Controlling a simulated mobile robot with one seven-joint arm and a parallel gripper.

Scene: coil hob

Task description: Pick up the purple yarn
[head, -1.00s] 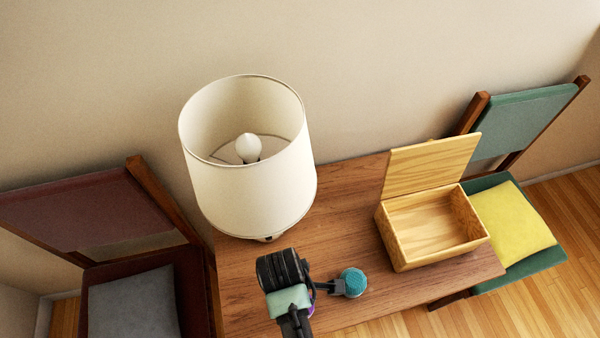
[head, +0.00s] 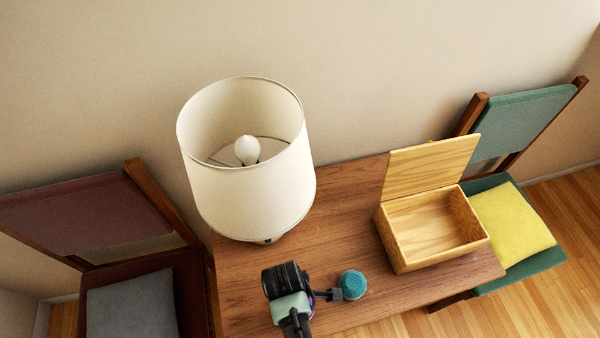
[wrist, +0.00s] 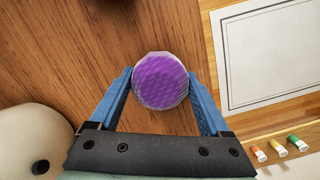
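The purple yarn (wrist: 160,80) is a round ball on the brown wood table in the wrist view. My gripper (wrist: 161,72) has its two blue fingers apart, one at the left and one at the right of the yarn, with the ball between them at the tips. The gaps at its sides are very narrow, and I cannot tell whether either finger touches it. In the head view my dark wrist covers nearly all of the yarn, and only a small purple patch shows beside it.
A teal ball (head: 353,284) lies close to the right of my wrist. A large white lamp (head: 245,185) stands behind, and an open wooden box (head: 405,250) stands at the right. The table (head: 345,220) is bare between them. Chairs stand at both ends.

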